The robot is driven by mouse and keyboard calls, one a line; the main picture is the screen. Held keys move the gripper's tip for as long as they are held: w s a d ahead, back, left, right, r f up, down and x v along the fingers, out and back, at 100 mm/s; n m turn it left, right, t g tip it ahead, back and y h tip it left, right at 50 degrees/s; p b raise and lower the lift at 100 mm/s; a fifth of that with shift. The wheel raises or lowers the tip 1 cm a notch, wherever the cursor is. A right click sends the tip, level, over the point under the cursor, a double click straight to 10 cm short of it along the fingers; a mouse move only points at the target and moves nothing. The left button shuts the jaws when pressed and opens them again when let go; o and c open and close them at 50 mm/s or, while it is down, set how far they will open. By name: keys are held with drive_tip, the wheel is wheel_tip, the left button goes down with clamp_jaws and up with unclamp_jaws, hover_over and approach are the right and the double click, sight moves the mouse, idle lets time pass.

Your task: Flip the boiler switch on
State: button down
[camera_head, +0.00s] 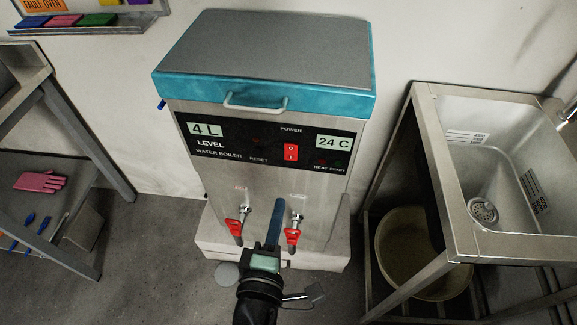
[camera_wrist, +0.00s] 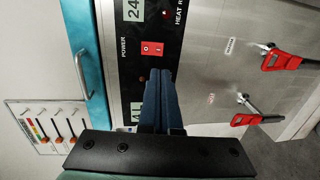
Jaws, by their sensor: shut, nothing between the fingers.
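The boiler (camera_head: 270,120) is a steel box with a teal-edged lid, standing on a pale base. Its red power switch (camera_head: 291,152) sits on the black front panel under the word POWER. The switch also shows in the wrist view (camera_wrist: 152,48), where the picture is turned sideways. My gripper (camera_head: 277,203) is in front of the boiler's lower front, between the two red taps, and lower in the picture than the switch. In the wrist view my gripper (camera_wrist: 162,72) has its blue fingers together, with the tips just below the switch in the picture. I cannot tell whether they touch the boiler.
Two red-handled taps (camera_head: 235,227) (camera_head: 292,236) stick out low on the boiler. A steel sink (camera_head: 445,180) stands to the right with a tub (camera_head: 400,240) under it. A metal rack (camera_head: 90,130) with a pink glove (camera_head: 40,181) stands to the left.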

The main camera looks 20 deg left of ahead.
sight(291, 159)
drive_tip(key=x, duration=1.1)
drive_tip(key=shift+w, duration=0.2)
drive_tip(key=shift+f, duration=0.15)
drive_tip(key=shift+w+f+b, duration=0.15)
drive_tip(key=shift+f+b, duration=0.05)
drive_tip(key=shift+b, duration=0.85)
drive_tip(key=shift+r, duration=0.3)
drive_tip(key=shift+f, duration=0.1)
